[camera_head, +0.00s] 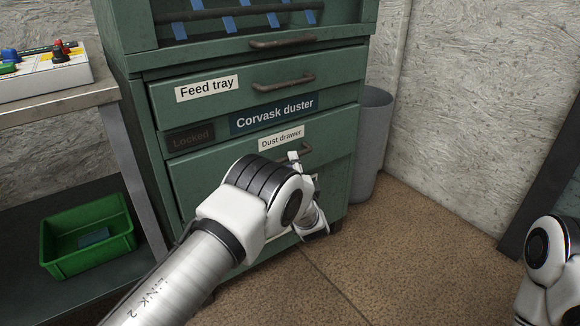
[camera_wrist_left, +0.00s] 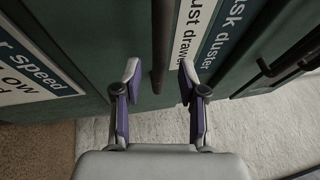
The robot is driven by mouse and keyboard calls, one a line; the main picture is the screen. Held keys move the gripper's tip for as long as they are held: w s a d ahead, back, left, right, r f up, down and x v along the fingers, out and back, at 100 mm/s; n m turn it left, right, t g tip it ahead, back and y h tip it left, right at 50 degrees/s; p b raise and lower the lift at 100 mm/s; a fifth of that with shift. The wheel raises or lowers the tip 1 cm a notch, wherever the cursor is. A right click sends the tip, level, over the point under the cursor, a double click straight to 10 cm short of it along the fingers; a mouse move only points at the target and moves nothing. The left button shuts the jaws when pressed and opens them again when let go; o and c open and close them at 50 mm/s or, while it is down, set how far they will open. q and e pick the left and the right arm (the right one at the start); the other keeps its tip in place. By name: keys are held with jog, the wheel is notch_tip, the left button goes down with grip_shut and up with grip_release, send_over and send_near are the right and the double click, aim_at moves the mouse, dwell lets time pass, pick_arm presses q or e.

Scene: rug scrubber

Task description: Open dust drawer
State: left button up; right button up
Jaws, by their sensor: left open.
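The dust drawer (camera_head: 205,182) is the lower green front of the cabinet, with a white "Dust drawer" label (camera_head: 282,138). It looks flush with the cabinet. Its dark bar handle (camera_head: 306,151) is partly hidden by my left gripper (camera_head: 294,158). In the left wrist view the handle (camera_wrist_left: 162,40) runs between the two finger lines of my open left gripper (camera_wrist_left: 158,78). The fingers stand apart on either side, and I see no contact. My left arm hides much of the drawer front. My right gripper is out of view.
The feed tray (camera_head: 225,95) with its handle (camera_head: 283,82) sits above, and a "Locked" plate (camera_head: 190,137) is at the left. A grey bin (camera_head: 371,140) stands at right. A bench with a green crate (camera_head: 88,240) is at left. Floor at right is clear.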

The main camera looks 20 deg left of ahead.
pick_arm(q)
jog(key=x, duration=0.1)
jog(key=b+x, duration=0.1)
jog(key=shift+w+a+f, duration=0.1)
jog(key=shift+w+a, duration=0.05)
jog(key=shift+w, duration=0.2)
jog(key=shift+w+a, duration=0.15)
jog(key=shift+w, duration=0.15)
grip_shut()
jog(key=shift+s, duration=0.1)
